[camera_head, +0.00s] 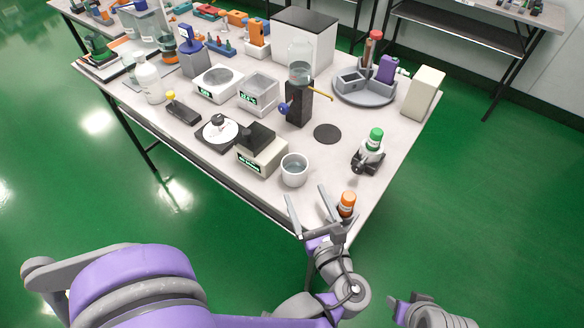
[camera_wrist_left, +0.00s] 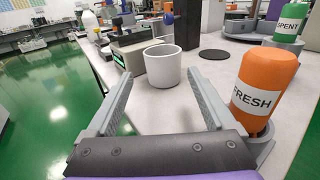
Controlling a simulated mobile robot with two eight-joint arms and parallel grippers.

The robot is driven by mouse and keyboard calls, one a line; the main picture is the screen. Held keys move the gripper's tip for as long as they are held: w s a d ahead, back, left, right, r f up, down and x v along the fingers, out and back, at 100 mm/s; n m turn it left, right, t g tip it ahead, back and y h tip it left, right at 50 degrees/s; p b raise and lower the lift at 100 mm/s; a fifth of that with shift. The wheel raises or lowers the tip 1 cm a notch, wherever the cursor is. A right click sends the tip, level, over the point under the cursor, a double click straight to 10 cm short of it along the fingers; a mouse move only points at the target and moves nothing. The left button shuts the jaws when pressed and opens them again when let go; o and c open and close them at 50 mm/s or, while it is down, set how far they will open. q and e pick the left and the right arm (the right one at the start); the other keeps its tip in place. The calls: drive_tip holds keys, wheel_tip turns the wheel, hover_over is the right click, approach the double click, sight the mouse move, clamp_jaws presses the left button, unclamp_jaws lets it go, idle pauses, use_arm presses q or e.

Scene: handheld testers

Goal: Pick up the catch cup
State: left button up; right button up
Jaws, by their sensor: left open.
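The catch cup, a plain whitish cup (camera_head: 294,170), stands upright near the front edge of the table, with what looks like clear liquid inside. My left gripper (camera_head: 307,194) is open and empty at the table's front edge, its two fingers pointing toward the cup. In the left wrist view the cup (camera_wrist_left: 162,66) stands just beyond and between the fingertips, apart from both. My right gripper (camera_head: 402,299) shows only in part at the bottom right, low beside the table; its jaws are not clear.
An orange bottle labelled FRESH (camera_wrist_left: 264,82) stands close beside my left gripper's right finger. A beige box device (camera_head: 262,156) is close left of the cup. A flat dark disc (camera_head: 327,134) lies behind it.

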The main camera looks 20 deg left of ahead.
sight(291, 156)
use_arm(q)
drive_tip(key=shift+w+d+t, duration=0.15)
drive_tip(key=shift+d+t, duration=0.1)
drive_tip(key=shift+t, duration=0.05)
drive_tip(key=shift+m, duration=0.3)
drive_tip(key=b+x, duration=0.1)
drive_tip(key=x, duration=0.9)
drive_tip(key=shift+w+a, duration=0.1)
drive_tip(key=shift+a, duration=0.2)
drive_tip(key=shift+r, duration=0.1)
drive_tip(key=c, duration=1.1)
